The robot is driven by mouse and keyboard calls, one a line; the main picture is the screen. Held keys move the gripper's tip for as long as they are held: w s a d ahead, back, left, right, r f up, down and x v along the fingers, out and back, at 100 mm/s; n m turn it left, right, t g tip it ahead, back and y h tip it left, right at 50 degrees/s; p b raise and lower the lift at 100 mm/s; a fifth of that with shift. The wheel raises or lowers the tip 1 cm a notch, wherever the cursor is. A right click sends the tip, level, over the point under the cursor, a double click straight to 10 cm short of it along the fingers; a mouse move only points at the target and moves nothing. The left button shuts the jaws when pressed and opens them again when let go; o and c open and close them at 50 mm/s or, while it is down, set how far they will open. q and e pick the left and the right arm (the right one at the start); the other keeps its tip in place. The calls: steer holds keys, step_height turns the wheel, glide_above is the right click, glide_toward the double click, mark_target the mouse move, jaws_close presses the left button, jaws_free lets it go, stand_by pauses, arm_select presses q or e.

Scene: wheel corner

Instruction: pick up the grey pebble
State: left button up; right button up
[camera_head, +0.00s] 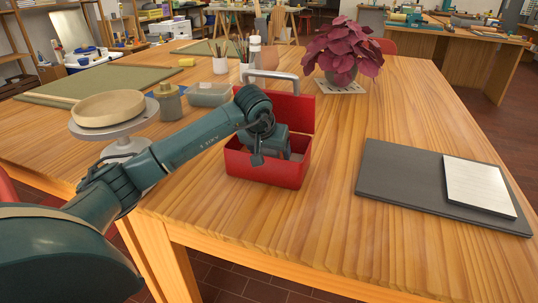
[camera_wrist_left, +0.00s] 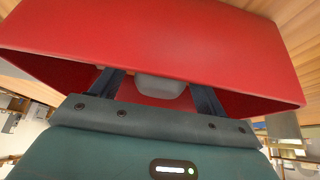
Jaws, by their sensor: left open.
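A smooth grey rounded thing, which looks like the grey pebble (camera_wrist_left: 160,87), shows in the left wrist view inside a red box. Part of it is hidden behind the box wall. In the head view my arm and the box walls hide most of the inside, so I cannot clearly make out the pebble there. The red box (camera_head: 265,172) has its lid (camera_head: 292,108) raised at the back. My left gripper (camera_head: 264,156) reaches down into it. Its two dark fingers (camera_wrist_left: 158,80) stand apart, one on each side of the grey thing, with gaps between. My right gripper is not in view.
The red box walls close in around my left gripper. A pale bowl (camera_head: 108,107) on a round stand (camera_head: 122,146), a jar (camera_head: 169,103) and a grey-green container (camera_head: 208,95) stand left. A potted plant (camera_head: 343,50) stands behind. A dark board (camera_head: 400,186) with a light slab (camera_head: 479,186) lies right.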

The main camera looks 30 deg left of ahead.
arm_select(q)
steer(key=shift+c, duration=0.4)
steer(key=c, duration=1)
steer(key=shift+r, duration=0.1)
steer(key=shift+c, duration=0.2)
